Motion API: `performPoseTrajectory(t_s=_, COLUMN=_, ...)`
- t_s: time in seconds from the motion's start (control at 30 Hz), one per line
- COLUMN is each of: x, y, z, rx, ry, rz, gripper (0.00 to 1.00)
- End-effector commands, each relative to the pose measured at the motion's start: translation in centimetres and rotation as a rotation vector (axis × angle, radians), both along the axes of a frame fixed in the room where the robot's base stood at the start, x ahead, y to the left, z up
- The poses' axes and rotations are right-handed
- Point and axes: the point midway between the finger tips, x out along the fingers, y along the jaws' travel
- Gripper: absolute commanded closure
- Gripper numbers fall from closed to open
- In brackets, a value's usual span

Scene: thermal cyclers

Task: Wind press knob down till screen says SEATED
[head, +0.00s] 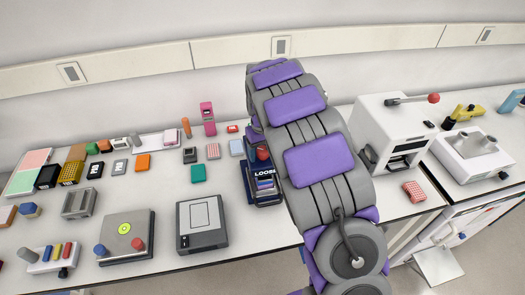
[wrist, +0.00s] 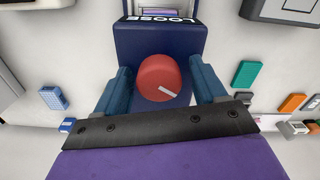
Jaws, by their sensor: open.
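The press is a dark blue device (head: 262,192) on the bench in the head view, partly hidden behind my arm. Its screen (head: 264,174) reads LOOSE; the screen also shows at the top of the wrist view (wrist: 162,18), upside down. The press knob is red and round with a white line on its top (wrist: 159,77); part of it shows in the head view (head: 262,154). My gripper (wrist: 160,86) is open in the wrist view, with one blue finger on each side of the knob. I cannot tell if either finger touches it.
A grey device (head: 202,224) and a teal block (head: 198,174) stand left of the press. A white machine with a red-tipped lever (head: 378,125) stands to the right. Several small items crowd the bench's left part. The bench front edge runs close below the press.

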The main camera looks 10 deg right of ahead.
Motion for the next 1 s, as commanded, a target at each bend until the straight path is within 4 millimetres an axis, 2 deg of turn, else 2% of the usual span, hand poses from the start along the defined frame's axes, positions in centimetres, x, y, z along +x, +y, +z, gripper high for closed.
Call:
performPoseTrajectory(t_s=0.17, x=0.00, y=0.00, z=0.02, rx=0.000, ry=0.000, rz=0.000, gripper=0.29)
performPoseTrajectory(t_s=0.73, x=0.02, y=0.02, z=0.03, rx=0.000, ry=0.000, rz=0.001, gripper=0.84)
performPoseTrajectory(t_s=1.0, x=0.05, y=0.03, z=0.09, rx=0.000, ry=0.000, rz=-0.015, gripper=0.84)
